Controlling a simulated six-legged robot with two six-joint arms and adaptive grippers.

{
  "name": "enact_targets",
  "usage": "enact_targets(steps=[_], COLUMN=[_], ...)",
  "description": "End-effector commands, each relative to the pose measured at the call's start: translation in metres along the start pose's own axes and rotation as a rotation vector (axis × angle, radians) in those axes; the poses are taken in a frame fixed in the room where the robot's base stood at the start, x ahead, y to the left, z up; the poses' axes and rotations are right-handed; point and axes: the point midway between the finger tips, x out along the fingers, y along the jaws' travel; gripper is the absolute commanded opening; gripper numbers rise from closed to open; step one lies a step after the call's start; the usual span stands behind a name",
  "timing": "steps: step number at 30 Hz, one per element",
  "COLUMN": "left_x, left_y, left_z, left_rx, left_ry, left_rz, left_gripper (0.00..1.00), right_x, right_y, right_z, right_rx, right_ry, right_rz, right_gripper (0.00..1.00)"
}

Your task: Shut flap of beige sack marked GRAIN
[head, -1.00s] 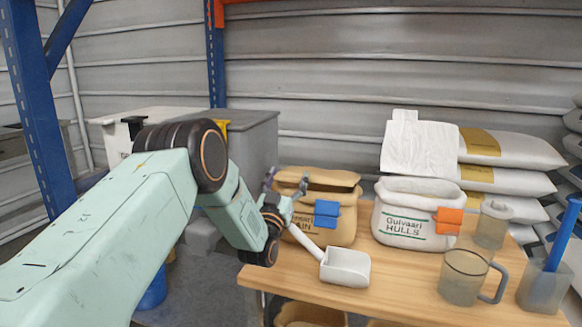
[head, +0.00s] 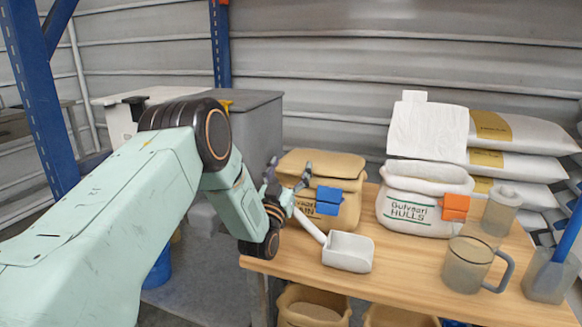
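The beige sack marked GRAIN (head: 345,208) stands on the wooden table, its lettering partly hidden by my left gripper. Its top flap (head: 322,164) lies over the mouth, and no dark opening shows. A blue clip (head: 328,200) sits on the sack's front. My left gripper (head: 289,168) is at the sack's front left corner, its two fingers pointing up and spread apart with nothing between them. I cannot tell whether it touches the sack. My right gripper is out of view.
A white scoop (head: 348,252) lies in front of the sack, its handle close to my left wrist. The white HULLS sack (head: 408,211) with an orange clip stands to the right. A clear jug (head: 467,265) is at the front right. Open sacks (head: 313,305) stand below the table.

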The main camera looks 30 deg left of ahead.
Motion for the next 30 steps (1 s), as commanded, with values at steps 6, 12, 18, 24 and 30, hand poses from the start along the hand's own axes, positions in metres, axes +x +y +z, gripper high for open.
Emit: enact_targets(steps=[6,12,18,24,30], left_x=[0.001,0.003,0.002,-0.021,-0.064], left_y=[0.001,0.001,0.001,0.001,0.001], left_z=[0.000,-0.001,-0.001,0.000,0.000], left_rx=[0.000,0.000,0.000,-0.002,-0.001], left_ry=[0.003,0.006,0.006,0.003,0.003], left_rz=[0.001,0.001,0.001,0.001,0.000], left_gripper=[0.95,0.98,0.98,0.98,0.98], right_x=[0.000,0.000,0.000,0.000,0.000], right_y=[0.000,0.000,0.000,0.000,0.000], right_z=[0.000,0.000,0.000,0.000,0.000], right_rx=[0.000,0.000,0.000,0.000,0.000], right_ry=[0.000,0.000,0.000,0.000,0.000], right_rz=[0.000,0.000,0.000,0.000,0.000], right_gripper=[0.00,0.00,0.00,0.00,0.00])
